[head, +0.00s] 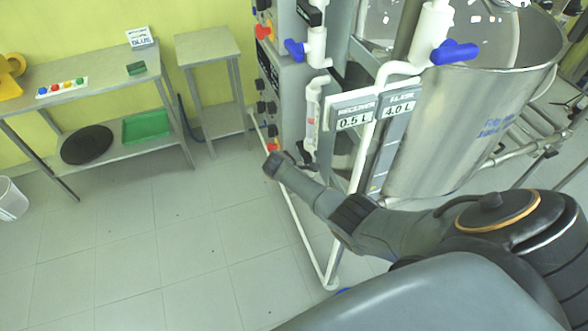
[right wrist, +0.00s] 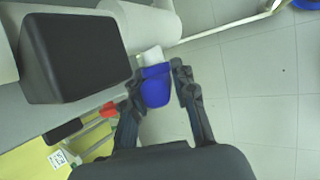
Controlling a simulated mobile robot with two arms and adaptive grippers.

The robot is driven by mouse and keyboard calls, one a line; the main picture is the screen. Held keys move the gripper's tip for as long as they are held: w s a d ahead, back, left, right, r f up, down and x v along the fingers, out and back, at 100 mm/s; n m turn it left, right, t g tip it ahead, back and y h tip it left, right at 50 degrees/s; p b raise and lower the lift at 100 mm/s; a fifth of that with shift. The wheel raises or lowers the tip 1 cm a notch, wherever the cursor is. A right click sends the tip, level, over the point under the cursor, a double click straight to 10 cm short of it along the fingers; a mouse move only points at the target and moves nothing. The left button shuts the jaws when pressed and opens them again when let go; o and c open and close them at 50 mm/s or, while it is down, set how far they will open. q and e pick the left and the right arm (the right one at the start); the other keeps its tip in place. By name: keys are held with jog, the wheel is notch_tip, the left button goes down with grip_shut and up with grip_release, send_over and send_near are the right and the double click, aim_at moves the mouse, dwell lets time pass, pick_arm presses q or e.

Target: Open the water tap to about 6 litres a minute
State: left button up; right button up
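A blue tap handle (right wrist: 156,92) on a white pipe lies between the fingertips of my right gripper (right wrist: 158,82) in the right wrist view. The fingers are apart, one on each side of the handle; I cannot tell whether they touch it. In the head view my right gripper (head: 303,158) is at the lower end of the clear flow meter tube (head: 312,115), which has a small red mark inside. The arm hides the handle there. The flow reading is too small to make out. My left gripper is not in view.
Two other blue valve handles, on the left (head: 294,49) and right (head: 455,52), sit higher up. Signs reading 0.5 L (head: 355,119) and 4.0 L (head: 397,110) hang beside the steel vessel (head: 470,130). A white pipe frame (head: 300,222) stands close by.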

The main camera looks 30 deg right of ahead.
jog(key=shift+o, duration=1.2)
jog(key=v, duration=1.2)
jog(key=s+a+f+m+g+y+b, duration=0.1)
jog(key=s+a+f+m+b, duration=0.1)
jog(key=s+f, duration=0.65)
jog(key=s+a+f+m+y+b, duration=0.15)
jog(key=s+f, duration=0.25)
jog(key=f, duration=0.9)
jog(key=s+a+f+m+g+y+b, duration=0.1)
jog(key=s+f+b, duration=0.2)
jog(key=s+f, duration=0.55)
jog(key=s+a+f+m+b, duration=0.1)
jog(key=s+f+m, duration=0.1)
jog(key=s+f, duration=0.3)
jog(key=s+a+f+m+y+b, duration=0.1)
jog(key=s+f, duration=0.5)
jog(key=s, duration=0.7)
jog(key=s+a+f+m+g+y+b, duration=0.1)
jog(key=s+f+m, duration=0.3)
jog(key=s, duration=0.5)
notch_tip(320, 180, down, 3)
jog(key=shift+s+a+r+b, duration=0.25)
jog(key=shift+s+a+b, duration=0.05)
jog(key=shift+a+b, duration=0.35)
